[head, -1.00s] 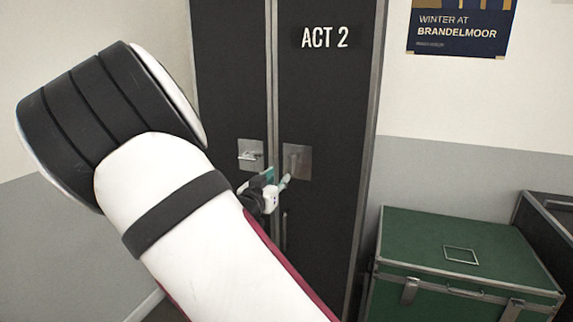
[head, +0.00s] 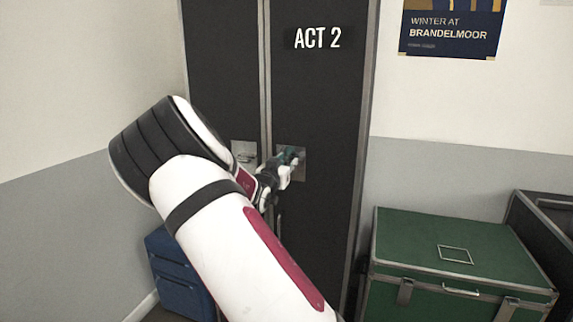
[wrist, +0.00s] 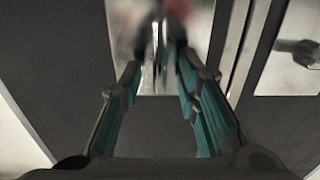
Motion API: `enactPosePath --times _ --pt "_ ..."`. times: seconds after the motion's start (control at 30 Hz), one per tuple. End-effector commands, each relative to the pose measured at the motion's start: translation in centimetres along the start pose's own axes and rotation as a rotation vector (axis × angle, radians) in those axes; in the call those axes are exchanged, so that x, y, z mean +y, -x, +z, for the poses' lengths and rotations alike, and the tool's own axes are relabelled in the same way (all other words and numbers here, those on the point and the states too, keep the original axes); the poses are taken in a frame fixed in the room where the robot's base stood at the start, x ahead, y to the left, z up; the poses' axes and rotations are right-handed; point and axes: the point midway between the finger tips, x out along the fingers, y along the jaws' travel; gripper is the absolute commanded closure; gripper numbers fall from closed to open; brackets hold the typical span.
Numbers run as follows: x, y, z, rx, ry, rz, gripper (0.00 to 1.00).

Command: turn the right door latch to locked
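The tall dark wardrobe's right door (head: 320,110), lettered "ACT 2", carries a square metal latch plate (head: 300,172). My gripper (head: 290,158) is in front of this plate and hides its lever in the head view. In the wrist view the plate (wrist: 200,20) lies straight ahead, and a thin, blurred upright metal piece, seemingly the latch lever (wrist: 160,60), stands between the fingertips. My gripper (wrist: 160,62) has its teal-padded fingers apart on both sides of it; a gap seems to show, but contact is hard to judge.
The left door's latch (head: 244,152) is close beside, with its handle also in the wrist view (wrist: 296,48). A green trunk (head: 455,250) stands at right, beside a dark case (head: 550,225). A blue box (head: 178,272) stands on the floor at left.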

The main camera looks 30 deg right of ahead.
Motion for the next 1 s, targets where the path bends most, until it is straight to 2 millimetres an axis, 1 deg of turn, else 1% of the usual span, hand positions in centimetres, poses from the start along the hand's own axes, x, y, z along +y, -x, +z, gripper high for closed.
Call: enactPosePath --times 0.3,0.33,0.37,0.4,0.43,0.47,0.77,1.0 --pt "-0.01 -0.28 0.03 -0.001 0.0 0.0 0.7" --pt "-0.01 -0.28 0.03 -0.001 0.0 0.0 0.75" --pt "-0.01 -0.28 0.03 -0.001 0.0 0.0 0.81" --pt "0.0 -0.27 0.03 -0.001 0.0 0.0 0.9" --pt "0.0 -0.27 0.03 -0.001 0.0 0.0 0.97" --pt "0.01 -0.27 0.02 -0.001 0.0 0.0 1.0" --pt "0.04 -0.33 -0.05 0.001 -0.009 0.0 1.0" --pt "0.21 -0.43 -0.02 0.002 -0.092 0.002 1.0"
